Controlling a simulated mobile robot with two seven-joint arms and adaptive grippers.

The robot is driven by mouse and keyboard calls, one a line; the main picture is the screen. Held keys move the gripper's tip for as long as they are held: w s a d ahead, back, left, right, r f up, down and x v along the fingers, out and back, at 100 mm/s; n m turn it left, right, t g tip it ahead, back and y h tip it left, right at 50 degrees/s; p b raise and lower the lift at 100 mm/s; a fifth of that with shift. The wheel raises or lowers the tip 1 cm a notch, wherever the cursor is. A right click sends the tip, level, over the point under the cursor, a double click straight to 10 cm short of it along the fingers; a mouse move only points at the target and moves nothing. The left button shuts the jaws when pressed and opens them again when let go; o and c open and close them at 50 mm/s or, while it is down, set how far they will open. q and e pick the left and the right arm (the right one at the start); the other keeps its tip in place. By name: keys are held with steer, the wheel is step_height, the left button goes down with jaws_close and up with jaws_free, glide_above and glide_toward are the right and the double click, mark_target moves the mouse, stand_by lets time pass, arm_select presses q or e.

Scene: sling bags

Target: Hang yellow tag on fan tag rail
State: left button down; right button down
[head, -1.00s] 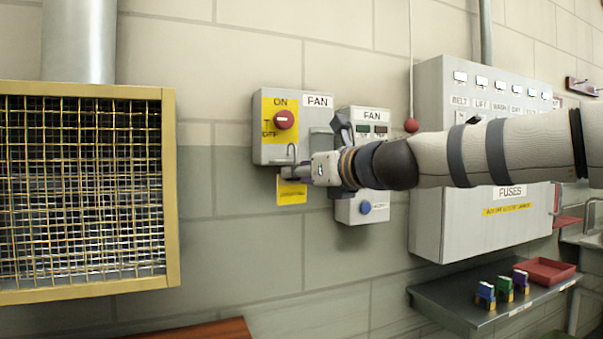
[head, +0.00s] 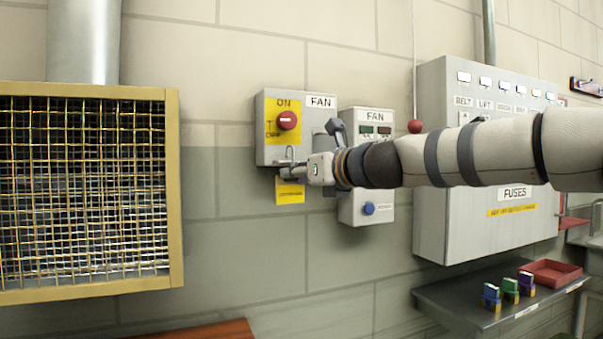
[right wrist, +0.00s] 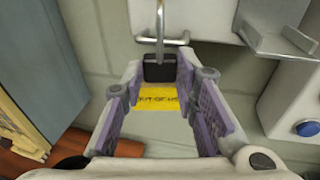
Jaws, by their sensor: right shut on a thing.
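The yellow tag (head: 290,193) hangs upright below my right gripper (head: 287,173), beside the lower edge of the grey fan switch box (head: 304,150). In the right wrist view the tag (right wrist: 158,100) shows between the fingers of my right gripper (right wrist: 160,84), which is shut on it. A dark block (right wrist: 159,69) sits at the tag's top. A thin metal rail (head: 290,153) shows just above the gripper; its rod also shows in the right wrist view (right wrist: 160,22), close above the dark block. I cannot tell whether tag and rail touch. My left gripper is out of view.
A second fan box (head: 352,213) with a blue button stands close right, partly behind my right arm. The grey fuse cabinet (head: 440,222) is farther right. A shelf (head: 452,305) holds padlocks and a red tray (head: 549,272). A mesh guard (head: 174,200) is left; the wall between is clear.

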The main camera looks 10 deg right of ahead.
steer(key=shift+d+r, duration=0.1)
steer(key=shift+r, duration=0.25)
steer(key=f, duration=0.2)
steer(key=w+f, duration=0.1)
steer(key=shift+a+b, duration=0.25)
steer(key=shift+b, duration=0.05)
steer(key=shift+s, duration=0.15)
steer(key=c, duration=0.8)
jaws_free()
